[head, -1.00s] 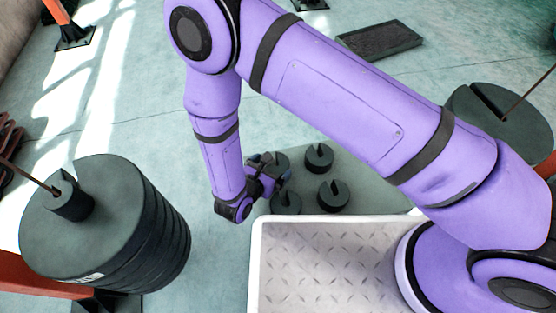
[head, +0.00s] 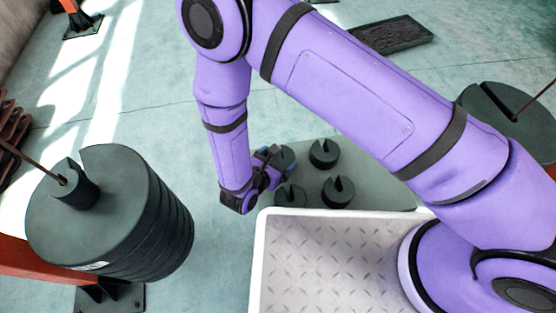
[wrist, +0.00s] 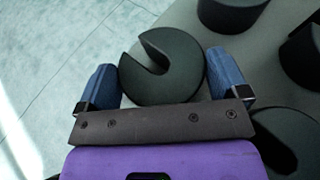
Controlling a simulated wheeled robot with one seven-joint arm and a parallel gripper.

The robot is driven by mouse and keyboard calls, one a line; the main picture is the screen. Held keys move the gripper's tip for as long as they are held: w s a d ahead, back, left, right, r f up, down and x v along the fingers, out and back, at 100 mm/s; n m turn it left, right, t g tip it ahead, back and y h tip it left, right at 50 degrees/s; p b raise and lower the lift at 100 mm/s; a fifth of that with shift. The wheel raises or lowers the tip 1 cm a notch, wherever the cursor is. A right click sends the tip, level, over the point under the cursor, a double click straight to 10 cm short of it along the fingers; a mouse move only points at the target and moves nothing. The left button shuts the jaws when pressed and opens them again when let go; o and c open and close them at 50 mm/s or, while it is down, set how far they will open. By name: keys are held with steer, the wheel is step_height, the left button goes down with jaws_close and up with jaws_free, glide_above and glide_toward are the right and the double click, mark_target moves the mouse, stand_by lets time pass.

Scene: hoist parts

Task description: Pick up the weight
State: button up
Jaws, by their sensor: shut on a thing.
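My gripper (head: 272,160) is low over the grey slab at the near weights. In the wrist view its two blue fingers (wrist: 161,82) stand on either side of a dark, round, slotted weight (wrist: 150,85), shut on it. The slot in this weight opens toward the upper left. In the head view the held weight (head: 288,154) is partly hidden by the gripper. Whether it is clear of the slab cannot be told. Other slotted weights stand close by: one to the right (head: 324,154), one nearer (head: 290,196) and one at the near right (head: 338,192).
The grey slab (head: 385,190) lies behind a white-rimmed tray with a metal tread floor (head: 330,260). A tall stack of dark discs (head: 125,210) stands at left on an orange frame, another (head: 505,115) at right. A dark flat tray (head: 390,42) lies farther back.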

step_height(320, 180, up, 10)
stand_by(0.6)
steer(key=shift+f, duration=0.15)
stand_by(0.6)
